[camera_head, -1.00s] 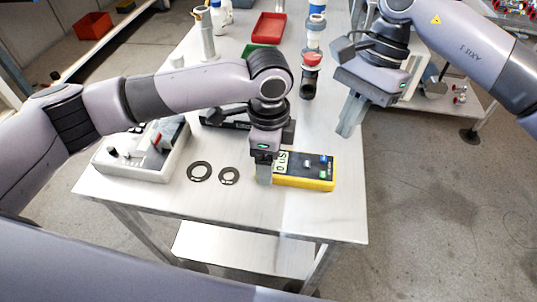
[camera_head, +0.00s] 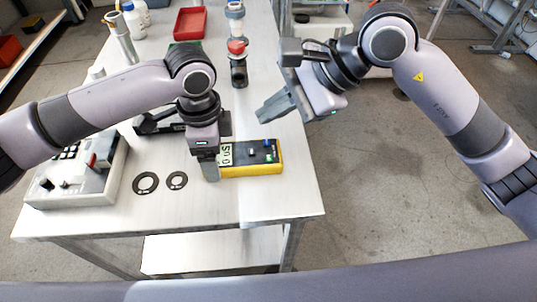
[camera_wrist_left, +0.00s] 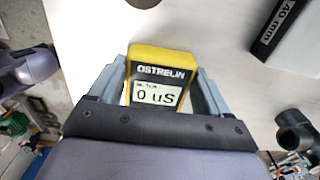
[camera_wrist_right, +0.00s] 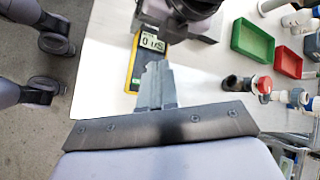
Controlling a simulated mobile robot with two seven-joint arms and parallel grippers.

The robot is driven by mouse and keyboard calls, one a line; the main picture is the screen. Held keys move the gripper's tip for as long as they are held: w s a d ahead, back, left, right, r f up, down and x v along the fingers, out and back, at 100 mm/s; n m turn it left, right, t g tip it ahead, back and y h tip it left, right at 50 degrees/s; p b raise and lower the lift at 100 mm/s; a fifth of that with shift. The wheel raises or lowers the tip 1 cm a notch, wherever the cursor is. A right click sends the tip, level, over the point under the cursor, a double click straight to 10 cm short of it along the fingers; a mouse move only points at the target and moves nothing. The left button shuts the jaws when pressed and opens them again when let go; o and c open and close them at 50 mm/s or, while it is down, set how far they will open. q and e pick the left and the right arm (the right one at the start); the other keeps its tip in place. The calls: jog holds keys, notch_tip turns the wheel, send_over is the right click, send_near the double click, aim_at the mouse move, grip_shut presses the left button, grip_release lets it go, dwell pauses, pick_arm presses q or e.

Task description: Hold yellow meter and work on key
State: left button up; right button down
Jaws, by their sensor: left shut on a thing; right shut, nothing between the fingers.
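The yellow meter (camera_head: 258,169) lies on the white table near its front right, its display reading 0 uS. My left gripper (camera_head: 211,173) points down at the meter's left end. In the left wrist view its fingers (camera_wrist_left: 163,95) sit on both sides of the meter (camera_wrist_left: 160,68), shut on it. The key on the meter is too small to make out clearly; a few coloured spots show on its dark face. My right gripper (camera_head: 264,117) is shut and empty, above the table behind the meter. In the right wrist view its closed fingers (camera_wrist_right: 156,82) point toward the meter (camera_wrist_right: 134,62).
A grey control box (camera_head: 75,170) stands at the front left. Two dark rings (camera_head: 146,183) lie between it and the meter. A pipe column with a red part (camera_head: 237,46), a red tray (camera_head: 189,23) and bottles stand farther back. The front right table corner is clear.

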aim_at(269, 158)
jog(key=shift+s+d+r+m+t, duration=0.15)
jog(key=shift+d+r+m+t, duration=0.05)
jog(key=shift+r+m+t, duration=0.15)
jog(key=shift+f, duration=0.15)
jog(key=shift+f, duration=4.3)
jog(key=shift+f, duration=0.1)
jog(key=shift+f, duration=0.3)
jog(key=shift+f, duration=0.35)
jog(key=shift+r, duration=0.75)
